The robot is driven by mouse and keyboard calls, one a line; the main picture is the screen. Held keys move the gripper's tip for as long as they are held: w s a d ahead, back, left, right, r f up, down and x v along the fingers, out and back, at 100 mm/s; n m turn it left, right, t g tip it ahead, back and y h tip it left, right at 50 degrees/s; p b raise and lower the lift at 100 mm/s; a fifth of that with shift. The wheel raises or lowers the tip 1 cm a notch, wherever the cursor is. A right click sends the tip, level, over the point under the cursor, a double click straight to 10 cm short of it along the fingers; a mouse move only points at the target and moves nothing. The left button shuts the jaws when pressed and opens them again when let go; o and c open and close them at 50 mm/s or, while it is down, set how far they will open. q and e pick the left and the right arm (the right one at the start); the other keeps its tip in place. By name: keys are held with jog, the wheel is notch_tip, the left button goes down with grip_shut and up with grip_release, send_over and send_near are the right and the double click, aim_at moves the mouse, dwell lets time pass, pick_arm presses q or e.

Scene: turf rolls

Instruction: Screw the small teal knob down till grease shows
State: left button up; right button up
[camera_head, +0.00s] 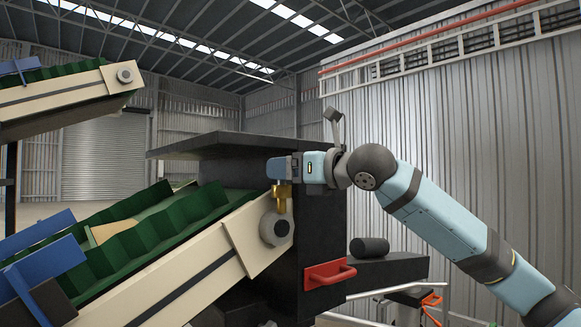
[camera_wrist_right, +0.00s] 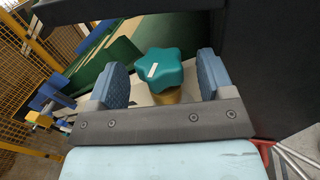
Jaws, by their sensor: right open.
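In the head view my right gripper (camera_head: 280,168) is at the top of a brass fitting (camera_head: 281,198) above the conveyor's end bearing. The knob is hidden there behind the fingers. No grease can be made out. My left gripper is not in view.
A cream conveyor frame (camera_head: 172,289) with a green ribbed belt (camera_head: 137,240) runs down to the left. A black machine body (camera_head: 325,230) with a red handle (camera_head: 329,274) stands right beside the fitting. A dark plate (camera_head: 235,143) overhangs behind the gripper.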

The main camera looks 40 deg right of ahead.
jog(key=shift+c, duration=1.3)
jog(key=c, duration=0.7)
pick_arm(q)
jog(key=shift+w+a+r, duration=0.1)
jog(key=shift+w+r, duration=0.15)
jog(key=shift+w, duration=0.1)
pick_arm(e)
jog(key=shift+o, duration=0.2)
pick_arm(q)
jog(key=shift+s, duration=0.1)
pick_arm(e)
jog(key=shift+a+h, duration=0.1)
jog(key=shift+h, duration=0.2)
